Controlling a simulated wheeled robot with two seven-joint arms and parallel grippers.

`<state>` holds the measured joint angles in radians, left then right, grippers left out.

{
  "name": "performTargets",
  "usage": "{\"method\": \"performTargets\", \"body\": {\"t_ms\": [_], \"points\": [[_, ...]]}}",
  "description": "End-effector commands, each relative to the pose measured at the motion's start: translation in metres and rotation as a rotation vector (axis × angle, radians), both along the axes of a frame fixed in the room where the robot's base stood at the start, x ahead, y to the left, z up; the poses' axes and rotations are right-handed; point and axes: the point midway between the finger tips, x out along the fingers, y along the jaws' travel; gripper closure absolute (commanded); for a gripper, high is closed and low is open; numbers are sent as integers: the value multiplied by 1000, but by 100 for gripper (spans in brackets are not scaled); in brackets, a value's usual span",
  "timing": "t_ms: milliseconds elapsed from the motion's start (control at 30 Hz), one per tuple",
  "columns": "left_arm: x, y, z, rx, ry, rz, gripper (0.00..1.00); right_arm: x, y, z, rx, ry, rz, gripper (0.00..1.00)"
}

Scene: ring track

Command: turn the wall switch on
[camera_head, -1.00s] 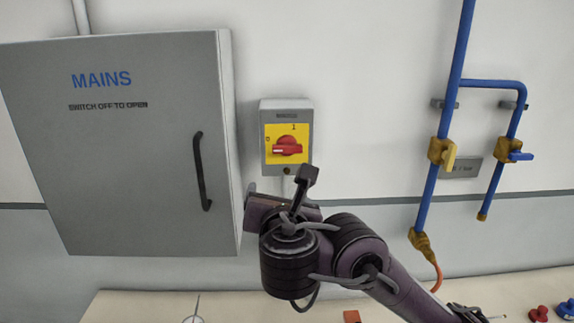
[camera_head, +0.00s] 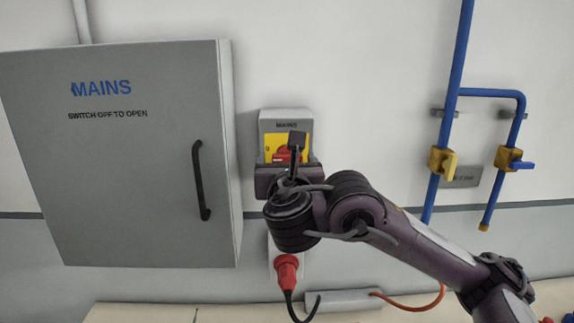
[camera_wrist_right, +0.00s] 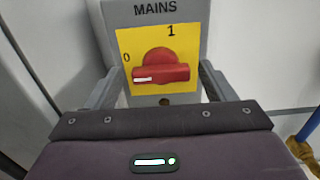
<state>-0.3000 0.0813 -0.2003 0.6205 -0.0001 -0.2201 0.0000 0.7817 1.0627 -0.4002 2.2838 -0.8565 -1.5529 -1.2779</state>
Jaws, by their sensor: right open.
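The wall switch is a grey box labelled MAINS (camera_head: 286,118) with a yellow plate (camera_wrist_right: 190,44) marked 0 and 1. Its red rotary knob (camera_wrist_right: 160,72) has a bar handle lying about level, with the white mark at its left end, on the 0 side. My right gripper (camera_head: 287,166) is in front of the switch and covers its lower part in the head view. In the right wrist view its two fingers (camera_wrist_right: 158,86) are apart, one each side of the knob. I cannot tell how near the fingertips are to the plate. My left gripper is not in view.
A grey MAINS cabinet (camera_head: 130,180) with a black handle (camera_head: 200,180) stands close left of the switch. Blue pipes (camera_head: 452,90) with yellow valves are on the right. A red plug (camera_head: 287,268) with a black cable hangs below the switch. Bare wall lies between switch and pipes.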

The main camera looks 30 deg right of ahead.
Motion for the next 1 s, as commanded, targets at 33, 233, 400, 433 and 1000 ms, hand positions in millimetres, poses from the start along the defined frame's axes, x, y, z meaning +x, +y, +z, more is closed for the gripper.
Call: {"method": "performTargets", "body": {"t_ms": [33,233,400,433,1000], "points": [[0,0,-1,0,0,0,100,1,-1,0,-1,-1,-1,24],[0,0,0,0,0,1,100,1,-1,0,0,0,-1,24],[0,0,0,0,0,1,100,1,-1,0,0,0,0,41],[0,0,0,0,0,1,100,1,-1,0,0,0,0,45],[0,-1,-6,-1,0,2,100,1,0,-1,64,-38,1,68]]}}
